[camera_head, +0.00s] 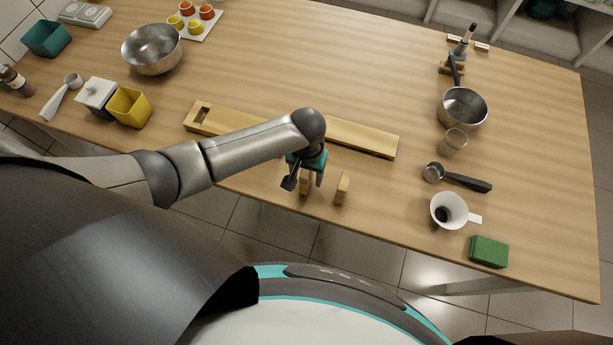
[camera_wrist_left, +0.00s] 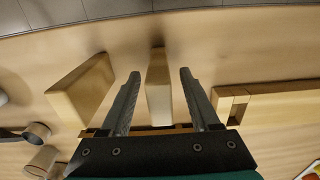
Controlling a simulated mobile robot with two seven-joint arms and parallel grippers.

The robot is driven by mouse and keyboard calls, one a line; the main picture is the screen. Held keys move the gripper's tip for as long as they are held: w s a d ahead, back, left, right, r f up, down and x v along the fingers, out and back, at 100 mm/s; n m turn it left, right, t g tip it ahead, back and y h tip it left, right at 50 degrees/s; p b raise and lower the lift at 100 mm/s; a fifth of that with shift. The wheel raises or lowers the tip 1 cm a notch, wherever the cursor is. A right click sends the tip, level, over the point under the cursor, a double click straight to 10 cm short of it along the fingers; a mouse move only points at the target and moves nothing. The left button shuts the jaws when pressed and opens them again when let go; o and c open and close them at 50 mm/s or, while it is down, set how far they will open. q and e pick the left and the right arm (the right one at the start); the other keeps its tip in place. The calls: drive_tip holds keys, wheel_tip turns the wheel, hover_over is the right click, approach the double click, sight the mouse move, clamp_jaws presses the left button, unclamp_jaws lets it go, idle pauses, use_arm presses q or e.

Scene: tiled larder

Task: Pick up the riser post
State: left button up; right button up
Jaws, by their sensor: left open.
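Two small light-wood posts stand near the table's front edge; I cannot tell which one the task calls the riser post. One post (camera_head: 305,183) is below my left gripper (camera_head: 303,178) in the head view, partly hidden by it. In the left wrist view this post (camera_wrist_left: 159,88) shows between the two fingers of the left gripper (camera_wrist_left: 160,85), with gaps on both sides. The fingers are open. The other post (camera_head: 343,188) stands just to the right, apart from the gripper, and shows at left in the wrist view (camera_wrist_left: 82,90). My right gripper is not in view.
A long slotted wooden beam (camera_head: 365,138) lies behind, partly hidden by my left arm. A measuring scoop (camera_head: 455,177), white cup (camera_head: 449,209) and green block (camera_head: 488,251) are to the right. A yellow container (camera_head: 129,108) is to the left. The middle back is clear.

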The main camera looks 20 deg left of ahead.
use_arm(q)
clamp_jaws()
idle(0.4)
